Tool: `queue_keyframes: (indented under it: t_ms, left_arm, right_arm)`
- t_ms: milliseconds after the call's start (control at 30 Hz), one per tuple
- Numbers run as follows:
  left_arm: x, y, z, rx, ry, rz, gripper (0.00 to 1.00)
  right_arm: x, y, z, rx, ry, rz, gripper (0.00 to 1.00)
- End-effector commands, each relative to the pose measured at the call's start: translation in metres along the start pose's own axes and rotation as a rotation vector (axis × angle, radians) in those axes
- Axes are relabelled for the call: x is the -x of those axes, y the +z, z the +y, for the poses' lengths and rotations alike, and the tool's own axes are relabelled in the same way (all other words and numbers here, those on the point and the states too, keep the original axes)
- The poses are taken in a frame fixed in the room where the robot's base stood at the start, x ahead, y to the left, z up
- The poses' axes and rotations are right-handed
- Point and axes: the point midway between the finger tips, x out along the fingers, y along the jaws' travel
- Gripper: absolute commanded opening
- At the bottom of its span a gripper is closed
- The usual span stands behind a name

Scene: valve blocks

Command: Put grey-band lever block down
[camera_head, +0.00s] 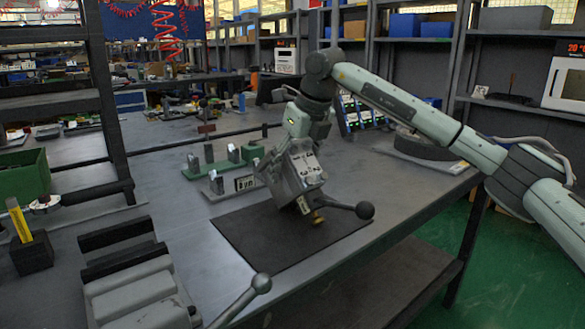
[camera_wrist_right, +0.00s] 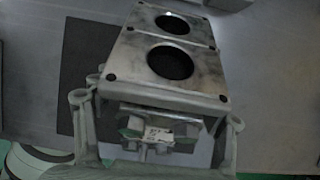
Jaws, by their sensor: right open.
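A grey metal lever block (camera_head: 300,172) is tilted over the dark mat (camera_head: 262,243), its lever with a black ball knob pointing right. I cannot tell whether its lower corner touches the mat, and no grey band is clear. My right gripper (camera_head: 285,160) reaches down from above, its fingers around the block's upper part. In the right wrist view the block (camera_wrist_right: 165,88) shows a face with two round holes, between the spread fingers of the open gripper (camera_wrist_right: 158,112). I cannot see whether the fingers touch it. My left gripper is not in view.
Another grey block with a ball-ended lever (camera_head: 135,292) is at the near left. A green fixture (camera_head: 208,168) and a small lettered plate (camera_head: 245,183) stand behind the mat. A green bin (camera_head: 22,176) is at the left. A round dark disc (camera_head: 427,147) lies at the back right.

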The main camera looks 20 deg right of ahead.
Motion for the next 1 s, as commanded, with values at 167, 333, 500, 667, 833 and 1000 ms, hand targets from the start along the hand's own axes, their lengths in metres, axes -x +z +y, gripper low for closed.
queue_keyframes:
  t_ms: [167, 333, 500, 667, 833, 1000]
  left_arm:
    - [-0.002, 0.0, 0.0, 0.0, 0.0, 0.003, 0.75]
    - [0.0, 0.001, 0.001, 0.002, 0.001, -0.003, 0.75]
    - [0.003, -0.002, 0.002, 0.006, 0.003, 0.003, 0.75]
    - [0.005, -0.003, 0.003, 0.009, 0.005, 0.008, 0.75]
    - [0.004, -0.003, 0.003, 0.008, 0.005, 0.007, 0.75]
    - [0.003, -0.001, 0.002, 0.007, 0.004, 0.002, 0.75]
  right_arm:
    - [0.023, 0.002, 0.0, 0.0, -0.001, -0.005, 0.72]
    - [0.06, 0.002, 0.0, 0.001, -0.002, -0.005, 0.72]
    - [0.094, 0.001, 0.0, 0.001, -0.001, -0.004, 0.72]
    - [0.114, 0.001, 0.0, 0.001, 0.0, -0.001, 0.72]
    - [0.105, 0.0, 0.001, 0.003, 0.006, -0.05, 0.93]
    - [0.08, 0.001, 0.002, 0.004, 0.011, -0.23, 0.98]
